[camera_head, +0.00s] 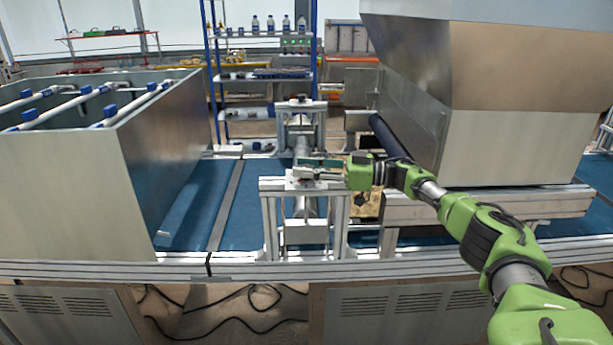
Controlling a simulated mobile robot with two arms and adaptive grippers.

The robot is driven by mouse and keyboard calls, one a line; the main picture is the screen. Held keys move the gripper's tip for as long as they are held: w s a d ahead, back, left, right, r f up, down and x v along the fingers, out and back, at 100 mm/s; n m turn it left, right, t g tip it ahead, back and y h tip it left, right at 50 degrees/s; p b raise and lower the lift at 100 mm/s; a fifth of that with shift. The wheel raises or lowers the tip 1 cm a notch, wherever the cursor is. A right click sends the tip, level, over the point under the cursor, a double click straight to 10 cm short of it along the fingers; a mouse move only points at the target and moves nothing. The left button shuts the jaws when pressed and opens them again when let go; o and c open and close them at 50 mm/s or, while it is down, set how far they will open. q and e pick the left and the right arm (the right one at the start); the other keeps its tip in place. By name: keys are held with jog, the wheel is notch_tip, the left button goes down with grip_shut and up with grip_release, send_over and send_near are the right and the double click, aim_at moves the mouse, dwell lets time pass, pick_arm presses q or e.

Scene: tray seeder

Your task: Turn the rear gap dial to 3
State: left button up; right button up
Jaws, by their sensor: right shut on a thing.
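My right gripper (306,173), green with grey fingers, reaches in from the right over the top of the near aluminium stand (272,186) of the roller unit. Its fingers are shut on a small part there, which looks like a gap dial. The fingers mostly hide this part, and no numbers or pointer can be read. A similar far stand (301,104) rises behind it, with small fittings on its top, apart from the gripper. A grey roller (302,150) runs between the two stands. My left gripper is not in view.
A blue conveyor belt (253,215) runs under the stands. A large grey box with white pipes (140,150) stands at left. A blue shelf (262,75) with bottles is behind.

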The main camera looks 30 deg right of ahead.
dwell(0.6)
jog(key=o, duration=1.1)
jog(key=shift+a, duration=0.1)
jog(key=v, duration=1.2)
